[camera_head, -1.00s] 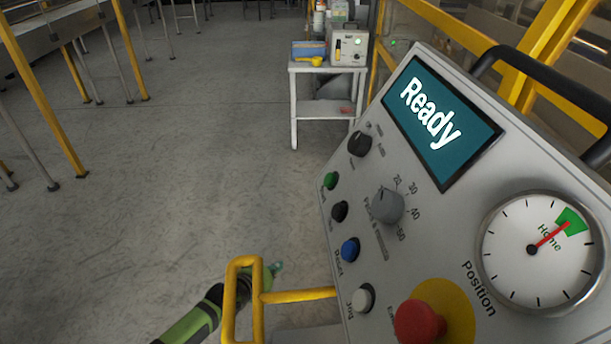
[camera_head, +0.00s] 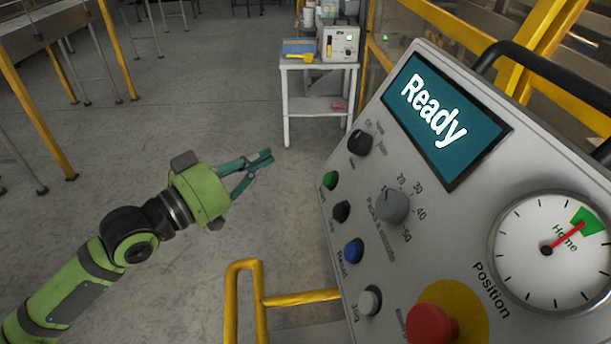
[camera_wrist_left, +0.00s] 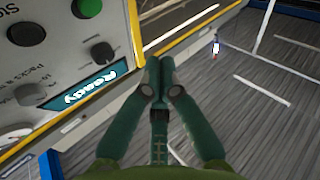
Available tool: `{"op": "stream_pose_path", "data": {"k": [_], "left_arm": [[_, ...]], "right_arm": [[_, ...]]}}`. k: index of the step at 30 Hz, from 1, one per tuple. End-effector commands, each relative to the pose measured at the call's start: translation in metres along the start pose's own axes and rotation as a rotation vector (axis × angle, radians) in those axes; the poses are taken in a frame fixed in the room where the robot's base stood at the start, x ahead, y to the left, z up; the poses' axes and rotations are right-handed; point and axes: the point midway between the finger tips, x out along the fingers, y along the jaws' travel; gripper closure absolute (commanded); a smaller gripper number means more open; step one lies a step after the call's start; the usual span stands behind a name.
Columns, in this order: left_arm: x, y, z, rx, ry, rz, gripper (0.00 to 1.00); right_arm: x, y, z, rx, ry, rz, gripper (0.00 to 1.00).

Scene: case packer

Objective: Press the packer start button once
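The packer's control panel (camera_head: 410,267) fills the right of the head view, tilted, with its screen (camera_head: 443,121) reading "Ready". The green start button (camera_head: 331,180) sits on the panel's left edge, above a black button (camera_head: 341,211). My left gripper (camera_head: 267,157) is left of the green button, apart from the panel, fingers pointing right. In the left wrist view the gripper's fingertips (camera_wrist_left: 160,75) are together with nothing between them. The green button also shows there (camera_wrist_left: 88,8), at the upper left. My right gripper is not in view.
A blue button (camera_head: 352,251), a white button (camera_head: 369,301), knobs and a red emergency button (camera_head: 430,324) share the panel. A yellow rail (camera_head: 300,298) stands below my left gripper. A white cart (camera_head: 318,68) stands behind. Open floor lies left of the panel.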

Motion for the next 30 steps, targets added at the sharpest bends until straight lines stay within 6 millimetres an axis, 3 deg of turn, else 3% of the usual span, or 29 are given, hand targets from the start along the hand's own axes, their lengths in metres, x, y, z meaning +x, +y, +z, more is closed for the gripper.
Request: {"op": "stream_pose_path", "data": {"k": [5,17,30], "left_arm": [[-0.003,0.019,-0.008,0.001,-0.002,0.043,1.00],[-0.002,0.021,-0.007,0.000,-0.001,0.046,1.00],[0.033,0.036,0.026,-0.004,0.001,0.047,1.00]], "right_arm": [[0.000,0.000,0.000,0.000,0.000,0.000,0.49],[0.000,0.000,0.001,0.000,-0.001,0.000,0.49],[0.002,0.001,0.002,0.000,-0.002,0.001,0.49]]}}
